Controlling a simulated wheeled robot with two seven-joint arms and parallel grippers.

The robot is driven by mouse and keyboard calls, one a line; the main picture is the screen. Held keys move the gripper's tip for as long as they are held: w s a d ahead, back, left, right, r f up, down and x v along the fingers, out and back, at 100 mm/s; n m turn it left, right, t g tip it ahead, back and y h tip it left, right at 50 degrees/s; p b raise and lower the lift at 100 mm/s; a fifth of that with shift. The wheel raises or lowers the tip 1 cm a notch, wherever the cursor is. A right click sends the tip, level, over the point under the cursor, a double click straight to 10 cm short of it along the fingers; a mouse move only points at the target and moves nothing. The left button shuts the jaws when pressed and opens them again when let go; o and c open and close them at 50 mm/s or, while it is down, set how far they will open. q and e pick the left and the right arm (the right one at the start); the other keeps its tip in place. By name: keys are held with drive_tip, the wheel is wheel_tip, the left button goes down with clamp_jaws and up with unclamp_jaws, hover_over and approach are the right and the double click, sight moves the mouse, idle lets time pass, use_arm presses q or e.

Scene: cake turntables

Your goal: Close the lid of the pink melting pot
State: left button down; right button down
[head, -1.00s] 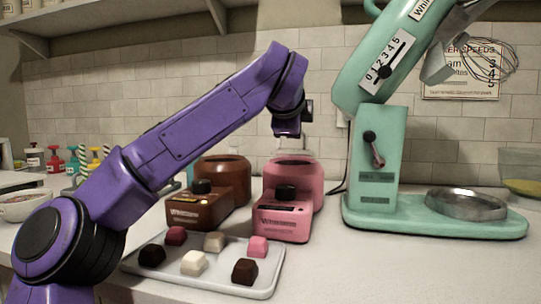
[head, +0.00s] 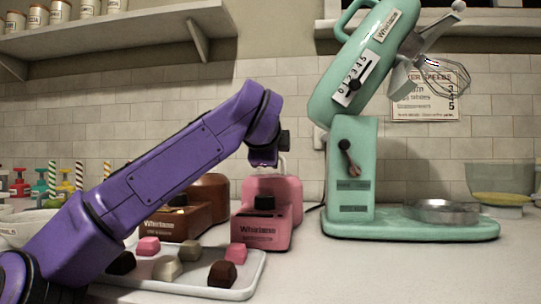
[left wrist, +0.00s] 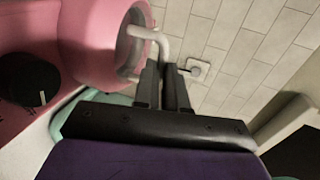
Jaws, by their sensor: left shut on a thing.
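A pale bent rod (left wrist: 150,36), seemingly the lid's handle, reaches from the opening to my fingers. My left gripper (left wrist: 167,68) is shut on this rod. In the head view the gripper (head: 264,160) is above the back of the pot, with the rod (head: 282,163) beside it. The lid's exact angle is unclear.
A brown melting pot (head: 185,215) stands left of the pink one, partly behind my arm. A tray (head: 240,288) of several chocolates lies in front. A mint-green stand mixer (head: 350,170) with a metal bowl (head: 440,210) is to the right. The front right counter is clear.

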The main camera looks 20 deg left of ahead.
use_arm(q)
drive_tip(key=c, duration=1.2)
unclamp_jaws()
drive_tip(key=shift+d+f, duration=0.2)
drive_tip(key=shift+f, duration=0.1)
drive_tip(key=v, duration=1)
drive_tip(key=shift+s+r, duration=0.15)
drive_tip(key=shift+s, duration=0.05)
